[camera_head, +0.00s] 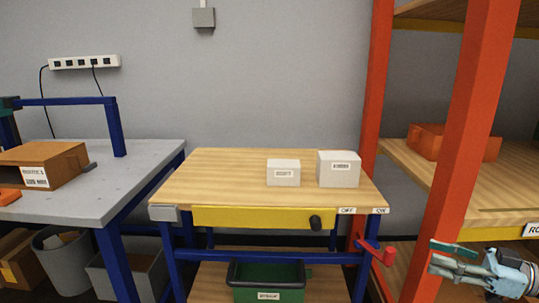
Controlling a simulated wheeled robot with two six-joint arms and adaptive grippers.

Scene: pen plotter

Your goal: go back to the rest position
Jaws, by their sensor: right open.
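My right gripper (436,256) is at the lower right, in front of the orange rack post. Its fingers point left and stand apart, with nothing between them. It is to the right of the wooden workbench (230,170) and close to the red crank handle (384,254) at the bench's right side, with a gap between them in the picture. My left gripper is not in view.
Two labelled white boxes (283,172) (338,169) stand on the bench. A green bin (268,275) sits below. An orange post (458,130) and shelf (430,170) are near my right gripper. A grey table (120,185) with a cardboard box (45,165) is left.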

